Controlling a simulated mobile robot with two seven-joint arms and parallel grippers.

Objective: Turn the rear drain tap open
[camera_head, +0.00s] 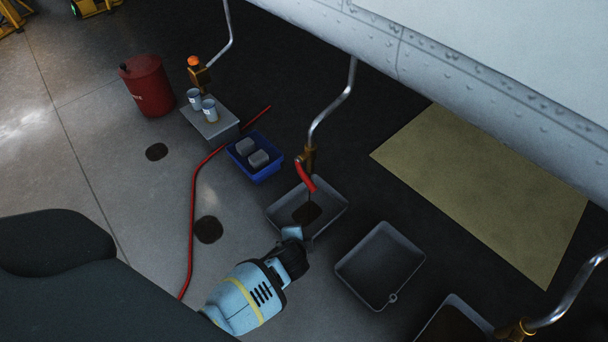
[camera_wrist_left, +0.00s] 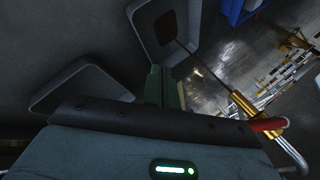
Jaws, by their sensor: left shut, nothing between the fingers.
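A brass drain tap (camera_head: 309,158) with a red lever (camera_head: 305,177) hangs on a bent metal pipe below the fuselage. A thin dark stream runs from it to a dark pool in the grey tray (camera_head: 334,217) underneath. The tap (camera_wrist_left: 244,106) and red lever (camera_wrist_left: 268,124) also show at the right of the left wrist view. My left gripper (camera_head: 292,233) is shut and empty, at the tray's near edge and apart from the lever; its fingers (camera_wrist_left: 159,86) show in the wrist view. My right gripper is not in view.
An empty grey tray (camera_head: 380,266) stands to the right, another (camera_head: 455,318) below a second brass tap (camera_head: 516,329). A blue bin (camera_head: 254,170), a grey box with cups (camera_head: 211,125), a red drum (camera_head: 148,86) and a red hose (camera_head: 192,220) lie left.

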